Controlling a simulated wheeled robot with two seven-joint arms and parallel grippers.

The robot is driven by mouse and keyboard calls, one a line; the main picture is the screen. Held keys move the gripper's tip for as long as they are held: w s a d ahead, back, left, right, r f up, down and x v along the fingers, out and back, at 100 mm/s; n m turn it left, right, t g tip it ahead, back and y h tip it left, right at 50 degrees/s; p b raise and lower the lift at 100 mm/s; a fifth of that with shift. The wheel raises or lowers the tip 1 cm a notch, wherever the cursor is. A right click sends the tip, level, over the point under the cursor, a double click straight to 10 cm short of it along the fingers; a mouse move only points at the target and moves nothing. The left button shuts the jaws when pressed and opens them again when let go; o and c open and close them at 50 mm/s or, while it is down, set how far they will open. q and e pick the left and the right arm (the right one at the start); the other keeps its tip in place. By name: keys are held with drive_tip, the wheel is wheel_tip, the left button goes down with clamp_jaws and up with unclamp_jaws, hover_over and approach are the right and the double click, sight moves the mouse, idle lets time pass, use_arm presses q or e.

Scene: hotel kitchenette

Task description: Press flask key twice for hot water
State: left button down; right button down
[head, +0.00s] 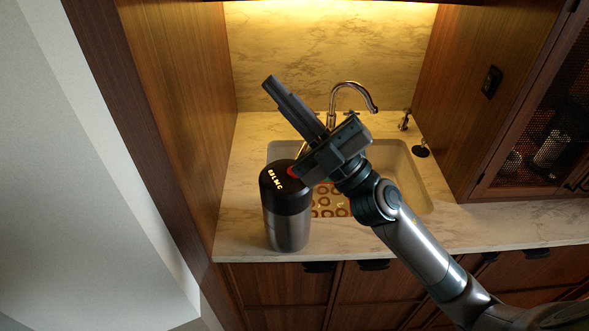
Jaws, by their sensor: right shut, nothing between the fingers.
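The flask (287,229) stands upright on the marble counter, left of the sink. It has a steel body and a black lid (279,200) with small lit characters on it. A small red spot (291,172), perhaps the key, shows at the lid's right edge beside my gripper body, which partly covers that side. My right gripper (271,84) is shut and empty, its fingers together and pointing up and left in the picture, past the flask's top. I cannot tell whether the gripper body touches the lid. My left gripper is not in view.
A chrome tap (360,88) stands at the back. Wooden side panels (190,90) close in the counter. The counter's front right (500,232) is clear.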

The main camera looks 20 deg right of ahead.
drive_tip(key=s+a+r+n+g+y, duration=0.2)
drive_tip(key=s+a+n+g+y, duration=0.3)
drive_tip(key=n+g, duration=0.65)
drive_tip(key=a+f+n+g+h, duration=0.4)
drive_tip(key=f+n+g+h, duration=0.1)
drive_tip(key=n, duration=0.1)
drive_tip(key=w+d+f+t+h, duration=0.1)
drive_tip(key=w+d+f+h, duration=0.1)
drive_tip(key=w+d+h, duration=0.2)
drive_tip(key=w+d+f+m+t+h, duration=0.1)
drive_tip(key=w+d+f+t+h, duration=0.1)
drive_tip(key=d+h, duration=0.4)
drive_tip(key=w+d+f, duration=0.1)
drive_tip(key=w+d, duration=0.1)
drive_tip(key=d, duration=0.1)
drive_tip(key=shift+w+d+f, duration=0.25)
drive_tip(key=shift+w+d, duration=0.05)
drive_tip(key=shift+w, duration=0.05)
